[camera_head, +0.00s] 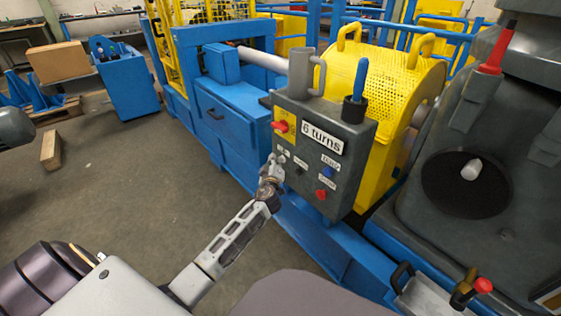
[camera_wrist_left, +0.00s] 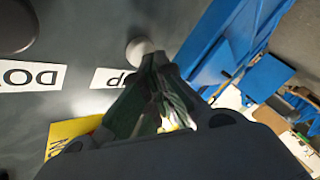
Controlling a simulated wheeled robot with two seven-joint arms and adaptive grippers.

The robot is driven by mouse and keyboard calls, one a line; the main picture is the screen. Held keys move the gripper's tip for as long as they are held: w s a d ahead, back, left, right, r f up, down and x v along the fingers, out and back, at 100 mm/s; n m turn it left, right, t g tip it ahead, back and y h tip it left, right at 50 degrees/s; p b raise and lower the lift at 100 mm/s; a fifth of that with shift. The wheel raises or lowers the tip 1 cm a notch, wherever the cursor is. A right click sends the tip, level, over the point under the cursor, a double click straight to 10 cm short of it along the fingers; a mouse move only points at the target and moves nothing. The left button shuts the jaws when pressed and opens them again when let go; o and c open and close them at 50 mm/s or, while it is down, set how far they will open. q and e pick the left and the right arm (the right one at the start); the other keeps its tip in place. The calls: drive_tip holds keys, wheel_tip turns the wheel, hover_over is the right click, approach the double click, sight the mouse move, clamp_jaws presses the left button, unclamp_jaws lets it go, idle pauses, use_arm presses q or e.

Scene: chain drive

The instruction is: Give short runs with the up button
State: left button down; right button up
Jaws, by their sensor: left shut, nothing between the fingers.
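The grey control box (camera_head: 354,143) carries a "6 turns" label and several buttons. The pale up button (camera_wrist_left: 138,48) sits on the dark panel in the left wrist view, beside a label (camera_wrist_left: 113,79) partly covered by my fingers. My left gripper (camera_head: 272,172) is shut and empty, with its fingertips at the lower left of the box. In the left wrist view the fingertips (camera_wrist_left: 156,62) are right by the up button; I cannot tell whether they touch it. The dark down button (camera_wrist_left: 18,26) is at the upper left, above its label (camera_wrist_left: 32,76).
The box also has a red knob on a yellow plate (camera_head: 281,127), a blue button (camera_head: 328,171) and a red button (camera_head: 321,195). A yellow mesh guard (camera_head: 385,90) stands behind it. A blue machine frame (camera_head: 235,112) runs alongside. Open floor (camera_head: 120,180) lies left.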

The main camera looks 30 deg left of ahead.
use_arm(q)
drive_tip(key=shift+s, duration=0.2)
idle(0.4)
drive_tip(key=shift+s+a, duration=0.3)
drive_tip(key=shift+s, duration=0.4)
drive_tip(key=shift+s, duration=0.1)
drive_tip(key=shift+s+a, duration=0.35)
drive_tip(key=shift+s, duration=0.4)
drive_tip(key=shift+s+a, duration=0.3)
drive_tip(key=shift+s, duration=0.4)
drive_tip(key=shift+s+a, duration=0.35)
drive_tip(key=shift+s, duration=0.4)
